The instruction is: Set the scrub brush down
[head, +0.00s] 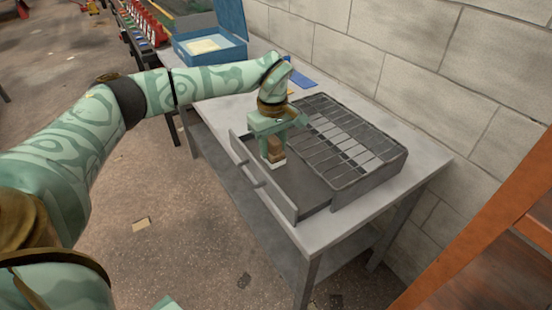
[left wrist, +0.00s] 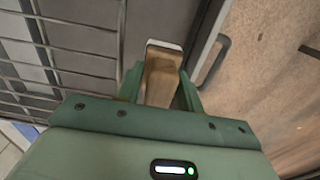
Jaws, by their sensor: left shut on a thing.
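The scrub brush (head: 275,150) has a brown wooden body and a white lower edge. My left gripper (head: 272,143) points down and is shut on it. In the left wrist view, the brush (left wrist: 162,78) sits between the two green fingers of the gripper (left wrist: 160,88). The brush is over the open grey drawer (head: 300,188), near its far left end. I cannot tell whether its white edge touches the drawer floor.
A wire rack (head: 340,135) covers the unit beside the drawer. The drawer's front panel (head: 280,195) has a handle (left wrist: 213,62). An open blue box (head: 212,50) stands at the table's far end. A block wall (head: 420,75) runs behind. The table's near right corner (head: 400,190) is clear.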

